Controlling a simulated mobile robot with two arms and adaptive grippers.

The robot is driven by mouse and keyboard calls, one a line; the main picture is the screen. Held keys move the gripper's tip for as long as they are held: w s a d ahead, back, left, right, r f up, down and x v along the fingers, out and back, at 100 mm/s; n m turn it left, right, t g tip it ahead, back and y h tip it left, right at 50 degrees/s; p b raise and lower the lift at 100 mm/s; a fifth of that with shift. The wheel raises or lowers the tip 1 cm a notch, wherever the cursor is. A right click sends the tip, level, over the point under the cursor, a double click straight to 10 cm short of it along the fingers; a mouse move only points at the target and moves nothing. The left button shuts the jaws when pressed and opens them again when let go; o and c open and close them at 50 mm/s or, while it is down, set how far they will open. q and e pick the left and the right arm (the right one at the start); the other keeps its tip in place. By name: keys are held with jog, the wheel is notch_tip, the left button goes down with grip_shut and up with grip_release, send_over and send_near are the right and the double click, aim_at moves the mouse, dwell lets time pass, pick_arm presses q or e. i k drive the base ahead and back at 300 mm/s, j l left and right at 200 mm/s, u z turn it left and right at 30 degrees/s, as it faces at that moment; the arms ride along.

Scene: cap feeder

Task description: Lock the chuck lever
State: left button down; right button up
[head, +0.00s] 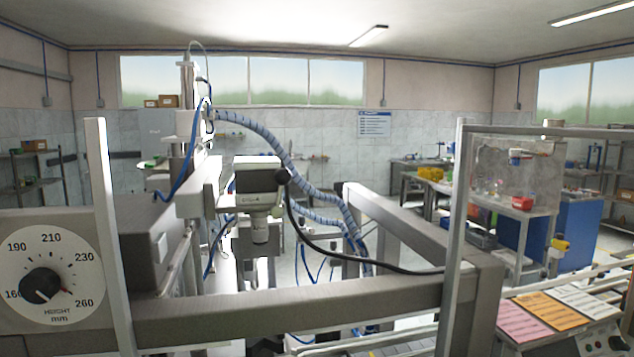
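The capping head (258,176) hangs in the middle left of the head view. Neither of my grippers is in view.
A thick grey frame beam (300,305) crosses in front of the head, with an upright post (456,230) at right. A height dial (45,282) is at left. Blue corrugated hoses (275,145) arch behind the head. Coloured label panels (545,312) lie at lower right.

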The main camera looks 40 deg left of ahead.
aim_at(283, 176)
jog(key=k+l, duration=0.5)
jog(key=k, duration=0.45)
